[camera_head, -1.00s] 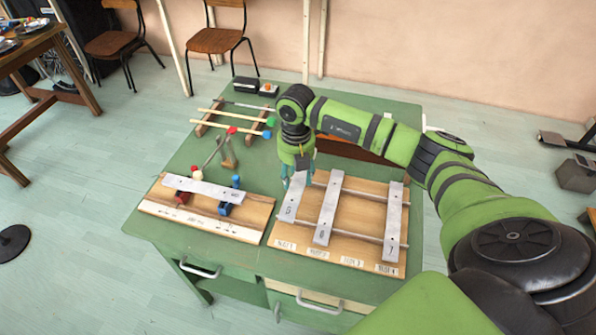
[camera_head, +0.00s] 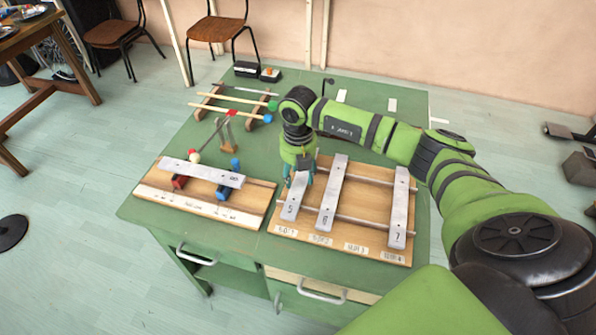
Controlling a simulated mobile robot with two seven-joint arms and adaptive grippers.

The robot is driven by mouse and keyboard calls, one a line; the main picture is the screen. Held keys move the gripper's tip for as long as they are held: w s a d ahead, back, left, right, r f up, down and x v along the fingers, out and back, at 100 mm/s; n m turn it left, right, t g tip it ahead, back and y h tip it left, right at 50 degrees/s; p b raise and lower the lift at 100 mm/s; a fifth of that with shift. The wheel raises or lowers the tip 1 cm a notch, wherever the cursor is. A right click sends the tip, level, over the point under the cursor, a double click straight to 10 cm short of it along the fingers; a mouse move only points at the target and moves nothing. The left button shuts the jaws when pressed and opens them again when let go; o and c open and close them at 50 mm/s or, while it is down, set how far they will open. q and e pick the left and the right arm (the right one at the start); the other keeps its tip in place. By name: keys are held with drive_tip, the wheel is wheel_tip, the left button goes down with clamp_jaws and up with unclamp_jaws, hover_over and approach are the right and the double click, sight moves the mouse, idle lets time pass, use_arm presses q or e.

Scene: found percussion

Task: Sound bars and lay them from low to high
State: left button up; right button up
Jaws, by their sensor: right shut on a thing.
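My right gripper (camera_head: 299,180) points down at the far end of the grey bar marked 5 (camera_head: 292,203) and is shut on it. That bar lies over slot 1 of the wooden rack (camera_head: 364,226). The bar marked 6 (camera_head: 331,196) lies over slot 2, and the bar marked 7 (camera_head: 398,210) over slot 4. No bar lies over slot 3. Another grey bar (camera_head: 202,172) rests across red and blue supports on the left wooden board (camera_head: 255,206). Its mark reads like 8. My left gripper is out of view.
Mallets with coloured heads lie on a wooden stand (camera_head: 206,97) at the back left. A small upright holder (camera_head: 230,130) stands in front of it. Two small dark boxes (camera_head: 247,69) sit at the table's back edge.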

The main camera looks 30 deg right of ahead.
drive_tip(key=shift+f+b, duration=0.3)
drive_tip(key=shift+f, duration=0.1)
idle(0.3)
drive_tip(key=o, duration=1.4)
